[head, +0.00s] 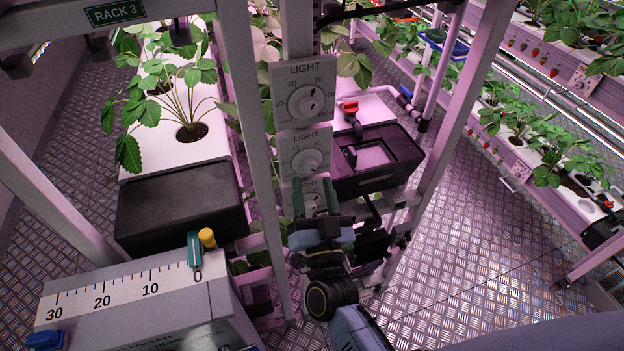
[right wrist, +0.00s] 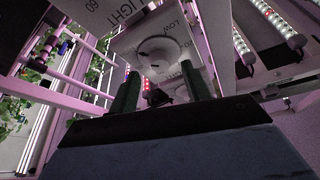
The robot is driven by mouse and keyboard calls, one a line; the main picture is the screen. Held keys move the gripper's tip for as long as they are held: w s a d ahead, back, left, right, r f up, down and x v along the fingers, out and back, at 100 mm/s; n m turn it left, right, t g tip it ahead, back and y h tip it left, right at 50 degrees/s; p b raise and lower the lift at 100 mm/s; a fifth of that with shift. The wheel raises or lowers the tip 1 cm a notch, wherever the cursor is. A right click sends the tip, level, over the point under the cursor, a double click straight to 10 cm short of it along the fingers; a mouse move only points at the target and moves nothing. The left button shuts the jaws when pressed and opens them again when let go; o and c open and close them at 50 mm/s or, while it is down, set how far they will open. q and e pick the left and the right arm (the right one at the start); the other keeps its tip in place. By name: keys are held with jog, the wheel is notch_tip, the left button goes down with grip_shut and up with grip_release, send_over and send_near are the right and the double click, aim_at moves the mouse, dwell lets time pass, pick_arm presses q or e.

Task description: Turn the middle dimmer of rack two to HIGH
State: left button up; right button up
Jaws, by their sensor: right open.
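Light dimmers are stacked on a rack post in the head view: an upper dimmer (head: 304,98), a middle dimmer (head: 305,158) and a lowest dimmer (head: 311,199), partly hidden. The middle dimmer's round white knob shows fully. No rack two sign is readable. My right gripper (head: 315,193) is open and empty, its green fingers in front of the lowest dimmer. In the right wrist view, a white dimmer knob (right wrist: 162,55) lies beyond and between the spread fingers (right wrist: 158,82); I cannot tell if they touch it. My left gripper is not in view.
A RACK 3 sign (head: 115,11) hangs at upper left above a planted white trough (head: 150,155). A grey box with a ruler scale (head: 130,290) stands at lower left. A black box (head: 375,165) sits right of the dimmers. The floor on the right (head: 480,240) is clear.

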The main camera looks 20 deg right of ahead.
jog(key=b+v, duration=0.1)
jog(key=v, duration=0.9)
jog(key=shift+s+b, duration=0.35)
jog(key=shift+b, duration=0.05)
notch_tip(320, 180, down, 20)
jog(key=s+a+n+g+y+b, duration=0.1)
jog(key=a+n+g+y+b, duration=0.2)
jog(key=n+g+y, duration=0.2)
jog(key=s+d+f+n+g+b, duration=0.1)
jog(key=s+f+g, duration=0.25)
jog(key=f, duration=0.55)
jog(key=s+d+f+n+g+b, duration=0.1)
jog(key=s+f+g, duration=0.25)
jog(key=f, duration=0.55)
jog(key=s+d+f+g+h+b, duration=0.1)
jog(key=s+d+f+g, duration=0.3)
jog(key=s+d+f, duration=0.3)
jog(key=s+d+f+g+h+b, duration=0.1)
jog(key=s+d+f+g, duration=0.4)
jog(key=s+f, duration=0.6)
jog(key=s+d+b, duration=0.1)
jog(key=s+d, duration=0.1)
jog(key=s, duration=0.2)
jog(key=shift+d+f+n, duration=0.15)
jog(key=shift+d+n, duration=0.1)
jog(key=shift+n, duration=0.15)
jog(key=shift+s, duration=0.1)
